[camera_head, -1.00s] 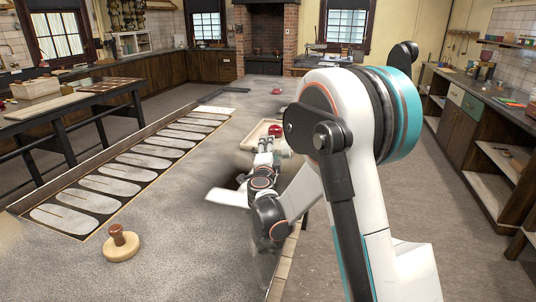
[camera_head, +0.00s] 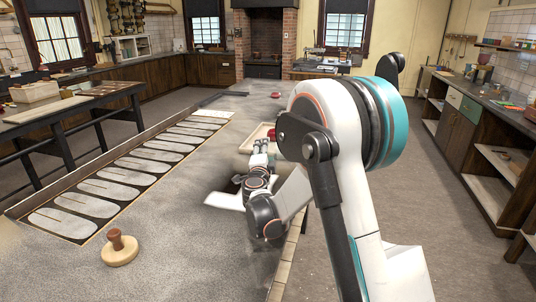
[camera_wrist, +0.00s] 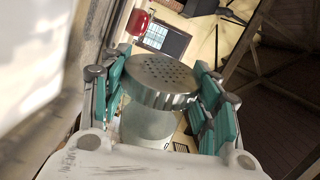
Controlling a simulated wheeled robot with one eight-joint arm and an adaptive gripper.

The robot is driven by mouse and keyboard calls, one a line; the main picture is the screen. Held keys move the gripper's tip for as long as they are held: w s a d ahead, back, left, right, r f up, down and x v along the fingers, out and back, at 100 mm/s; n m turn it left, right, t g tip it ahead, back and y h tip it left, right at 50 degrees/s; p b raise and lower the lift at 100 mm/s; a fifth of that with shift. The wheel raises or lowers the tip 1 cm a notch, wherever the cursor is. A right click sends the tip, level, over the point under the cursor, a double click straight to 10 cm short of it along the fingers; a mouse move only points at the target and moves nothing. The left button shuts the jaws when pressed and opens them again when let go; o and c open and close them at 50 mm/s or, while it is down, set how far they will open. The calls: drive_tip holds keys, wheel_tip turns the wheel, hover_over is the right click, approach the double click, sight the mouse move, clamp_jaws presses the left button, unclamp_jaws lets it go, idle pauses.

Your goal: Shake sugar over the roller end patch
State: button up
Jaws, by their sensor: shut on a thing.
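My gripper (camera_head: 261,150) is over the right side of the long grey table, in front of a pale tray (camera_head: 246,142). In the wrist view, the teal fingers of my gripper (camera_wrist: 160,92) are shut on a sugar shaker (camera_wrist: 163,76). The shaker has a perforated silver lid and a pale, clear body. It looks tilted, with its lid towards the far end of the fingers. The shaker cannot be made out in the head view. I cannot pick out the roller end patch. A red part (camera_head: 271,134) shows at the tray, partly hidden by my arm.
A framed row of pale oval moulds (camera_head: 120,174) runs along the table's left side. A wooden stamp (camera_head: 119,250) stands at the near left. Another small red thing (camera_head: 276,95) is farther back. The table's middle is mostly clear.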

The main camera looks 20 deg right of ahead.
drive_tip(key=shift+w+a, duration=0.7)
drive_tip(key=shift+a, duration=0.3)
drive_tip(key=shift+w+a, duration=0.75)
drive_tip(key=shift+a, duration=0.2)
drive_tip(key=shift+w+a, duration=0.7)
drive_tip(key=shift+a, duration=0.3)
drive_tip(key=shift+w+a+v, duration=0.2)
drive_tip(key=shift+a+v, duration=0.25)
drive_tip(key=shift+v, duration=2)
drive_tip(key=shift+w+a+v, duration=0.2)
drive_tip(key=shift+a+v, duration=0.2)
drive_tip(key=shift+v, duration=2.05)
drive_tip(key=shift+w+a+v, duration=0.2)
drive_tip(key=shift+a+v, duration=0.25)
drive_tip(key=shift+v, duration=2.05)
drive_tip(key=shift+r, duration=0.1)
drive_tip(key=s+d+r+m+p, duration=0.1)
drive_tip(key=d+r+m+p, duration=0.2)
drive_tip(key=m, duration=0.7)
drive_tip(key=s+d+r+m+p, duration=0.2)
drive_tip(key=d+r+m+p, duration=0.1)
drive_tip(key=r+m, duration=0.5)
drive_tip(key=shift+d+r+m, duration=0.35)
drive_tip(key=shift+m, duration=0.55)
drive_tip(key=shift+s, duration=0.15)
